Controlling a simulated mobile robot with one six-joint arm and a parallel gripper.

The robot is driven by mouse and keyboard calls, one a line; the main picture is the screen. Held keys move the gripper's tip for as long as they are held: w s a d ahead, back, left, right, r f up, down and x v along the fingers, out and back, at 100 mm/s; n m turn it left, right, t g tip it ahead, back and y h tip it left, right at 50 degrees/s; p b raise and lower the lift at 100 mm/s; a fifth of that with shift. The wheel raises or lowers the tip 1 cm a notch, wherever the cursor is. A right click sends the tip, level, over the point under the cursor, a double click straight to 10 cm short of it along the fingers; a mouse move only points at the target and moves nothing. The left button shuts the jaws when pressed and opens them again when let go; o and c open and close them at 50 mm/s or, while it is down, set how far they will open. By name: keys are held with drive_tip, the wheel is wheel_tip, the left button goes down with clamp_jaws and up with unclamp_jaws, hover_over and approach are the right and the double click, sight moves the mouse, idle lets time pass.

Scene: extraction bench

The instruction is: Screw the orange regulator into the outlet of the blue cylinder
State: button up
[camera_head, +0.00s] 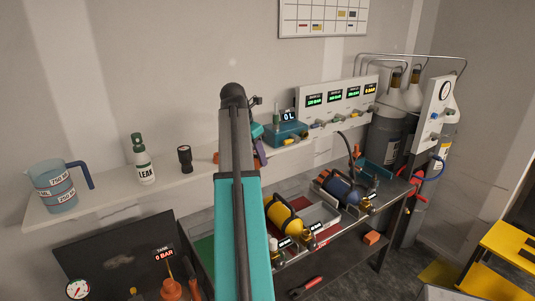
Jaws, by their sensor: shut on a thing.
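The blue cylinder (343,187) lies on its side in a cradle on the bench, toward the right. Its brass outlet end (368,207) points to the lower right. Beside it, to the left, lies a yellow cylinder (284,216) with a brass end fitting. I cannot tell which orange item is the regulator; a small orange patch (216,157) shows at the left edge of my arm, mostly hidden. My teal and grey arm rises through the middle of the view. My gripper does not show, so I cannot see what it holds.
A shelf (107,208) carries a blue jug (57,187), a leak spray bottle (143,160) and a torch (185,158). A gauge panel (338,105) stands behind the bench. Grey tanks (388,128) stand at right. An orange block (372,238) lies below the bench top. A yellow step (505,245) stands at lower right.

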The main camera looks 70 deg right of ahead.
drive_tip(key=w+a+f+n+t+b, duration=0.1)
drive_tip(key=w+a+f+n+b, duration=0.2)
drive_tip(key=w+a+f, duration=0.9)
drive_tip(key=w+a+f+n+t+b, duration=0.1)
drive_tip(key=w+a+f+n+b, duration=0.15)
drive_tip(key=w+a+f, duration=1)
drive_tip(key=w+a+f+m+g+b, duration=0.1)
drive_tip(key=a+f, duration=0.5)
drive_tip(key=a, duration=0.6)
drive_tip(key=w+a+f+m+g+b, duration=0.1)
drive_tip(key=a+f+m+b, duration=0.2)
drive_tip(key=a, duration=1)
drive_tip(key=w+a+f+m+b, duration=0.1)
drive_tip(key=a+f+m+b, duration=0.1)
drive_tip(key=a+f, duration=0.6)
drive_tip(key=shift+a+f+m+g, duration=0.4)
drive_tip(key=shift+a+m, duration=0.45)
drive_tip(key=shift+a, duration=1.8)
drive_tip(key=shift+w+r, duration=0.1)
